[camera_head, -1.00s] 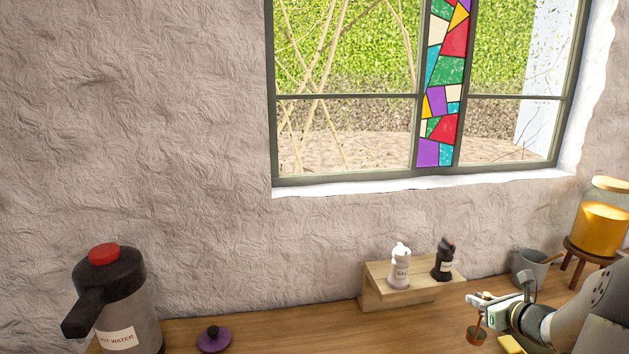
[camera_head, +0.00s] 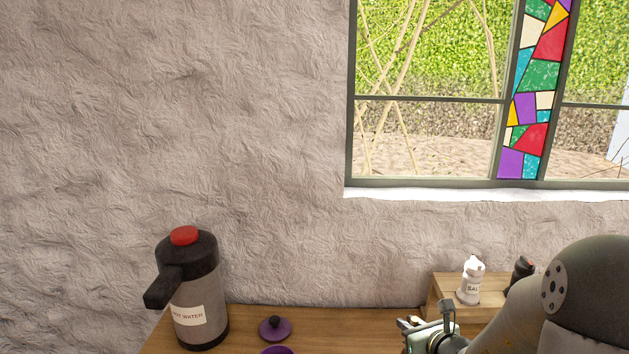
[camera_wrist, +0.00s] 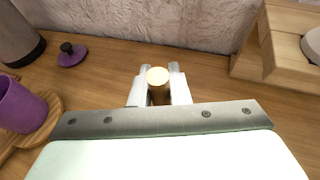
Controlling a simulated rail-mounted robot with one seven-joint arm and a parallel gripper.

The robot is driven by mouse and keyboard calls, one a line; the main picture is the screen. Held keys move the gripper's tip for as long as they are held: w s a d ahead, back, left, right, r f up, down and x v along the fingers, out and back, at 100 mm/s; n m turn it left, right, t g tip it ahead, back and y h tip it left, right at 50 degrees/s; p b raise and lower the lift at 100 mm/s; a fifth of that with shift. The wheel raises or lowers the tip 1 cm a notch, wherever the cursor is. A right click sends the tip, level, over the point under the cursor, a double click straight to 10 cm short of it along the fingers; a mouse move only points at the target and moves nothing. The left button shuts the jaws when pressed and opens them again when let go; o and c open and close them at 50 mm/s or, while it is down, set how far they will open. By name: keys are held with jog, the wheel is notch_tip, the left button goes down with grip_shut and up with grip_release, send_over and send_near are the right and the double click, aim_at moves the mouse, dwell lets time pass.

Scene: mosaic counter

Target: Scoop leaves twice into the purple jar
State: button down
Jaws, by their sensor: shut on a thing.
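My gripper (camera_head: 408,322) is at the bottom of the head view, right of the purple jar and in front of the wooden stand. In the wrist view my gripper (camera_wrist: 159,88) is shut on the scoop's light wooden handle (camera_wrist: 157,77). The scoop's bowl and anything in it are hidden now. The purple jar (camera_wrist: 18,106) is at the left of the wrist view, apart from my gripper, on a round wooden board (camera_wrist: 50,118). Only the rim of the purple jar (camera_head: 278,350) shows in the head view. Its mouth's inside is not visible.
The purple lid (camera_head: 275,330) lies on the counter (camera_head: 330,322) behind the jar. A hot water dispenser (camera_head: 190,295) stands to the left. A wooden stand (camera_head: 447,290) at the right holds a white salt shaker (camera_head: 470,282) and a dark shaker (camera_head: 521,272). Bare counter lies between lid and stand.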

jog(key=s+a+r+n+g+y+b, duration=0.2)
jog(key=s+a+r+n, duration=0.1)
jog(key=a, duration=0.8)
jog(key=s+a+r+n+g+y+b, duration=0.2)
jog(key=s+a+r+y, duration=0.1)
jog(key=a, duration=0.8)
jog(key=s+a+r+n+g+y+b, duration=0.2)
jog(key=s+a+r+n, duration=0.1)
jog(key=a, duration=0.9)
jog(key=shift+s+r+n+y, duration=0.3)
jog(key=shift+s+r+y, duration=0.15)
jog(key=shift+r, duration=0.5)
jog(key=shift+d+r, duration=0.1)
jog(key=shift+d, duration=0.05)
